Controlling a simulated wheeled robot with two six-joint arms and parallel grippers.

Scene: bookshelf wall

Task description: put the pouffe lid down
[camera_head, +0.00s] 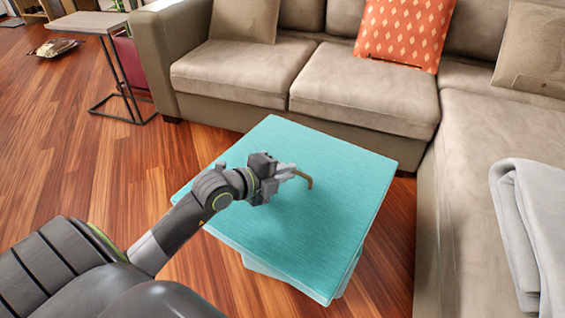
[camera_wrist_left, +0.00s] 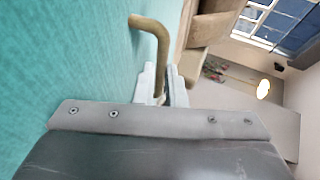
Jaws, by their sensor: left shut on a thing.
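The pouffe lid (camera_head: 325,175) is a flat teal square with a bent tan handle (camera_head: 304,179) on its top. A strip of the pouffe's body (camera_head: 262,268) shows under the near edge of the lid. The lid looks slightly turned against the body; whether it touches the body all round is hidden. My left gripper (camera_head: 291,172) is over the lid and shut on the handle. In the left wrist view the handle (camera_wrist_left: 150,28) rises from the teal lid (camera_wrist_left: 65,60) and runs between the two fingers. My right gripper is not in view.
A beige corner sofa (camera_head: 365,95) stands behind and to the right, close to the lid's right corner. A grey blanket (camera_head: 530,220) lies on its right part. A small side table (camera_head: 85,22) is at the back left. Wooden floor (camera_head: 95,185) is clear on the left.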

